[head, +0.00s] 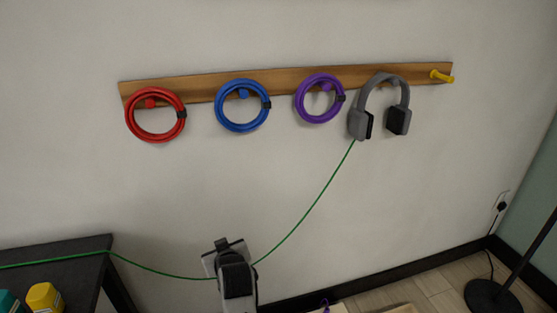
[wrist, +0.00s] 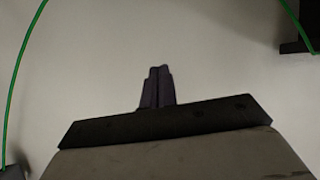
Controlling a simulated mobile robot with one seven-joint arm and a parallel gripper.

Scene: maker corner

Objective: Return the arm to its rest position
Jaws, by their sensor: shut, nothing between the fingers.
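My gripper (wrist: 157,88) is shut and empty in the wrist view, with its two dark fingers together in front of the pale wall. In the head view the end of my arm (head: 232,268) stands low at the centre, below the wooden rail; its fingers are hard to make out there. A thin green line (head: 312,207) runs from the grey headphones down to my arm's end and on to the dark table at the left. Whether it touches my arm cannot be told. It also shows in the wrist view (wrist: 17,75), left of the fingers.
The wooden rail (head: 285,81) holds a red coil (head: 130,122), a blue coil (head: 222,118), a purple coil (head: 300,103) and headphones (head: 359,124); the yellow peg (head: 441,76) is bare. A dark table (head: 75,273) stands lower left, a lamp base (head: 492,297) lower right.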

